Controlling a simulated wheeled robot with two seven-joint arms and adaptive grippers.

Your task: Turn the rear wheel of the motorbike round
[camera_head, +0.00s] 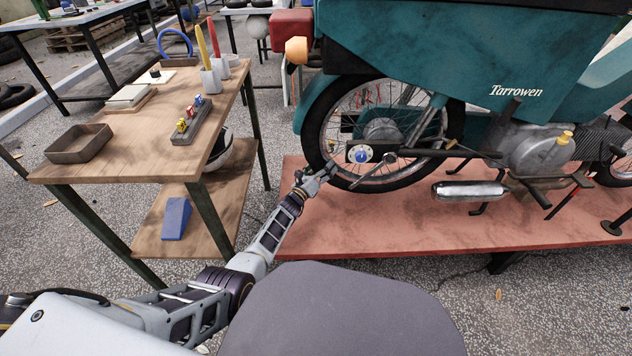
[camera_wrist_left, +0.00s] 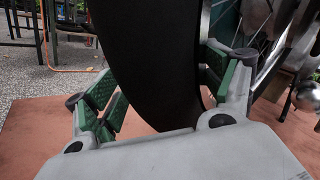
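The motorbike (camera_head: 440,50) has teal bodywork lettered "Tarrowen" and stands on a low red platform. Its spoked rear wheel (camera_head: 327,105) has a black tyre and a round blue-and-white piece near the hub. My left gripper (camera_head: 326,173) is at the tyre's lower left. In the left wrist view, the tyre (camera_wrist_left: 165,65) passes between its two green-padded fingers (camera_wrist_left: 163,93). The fingers stand apart, one on each side of the tyre. A small gap shows beside the left finger; contact at the right finger is unclear. My right gripper is not in view.
A wooden workbench (camera_head: 140,150) at left carries a brown tray (camera_head: 78,146), a rack of small coloured parts (camera_head: 190,124) and grey holders. A blue wedge (camera_head: 176,217) lies on its lower shelf. The red platform (camera_head: 400,222) extends below the bike, with bare floor in front.

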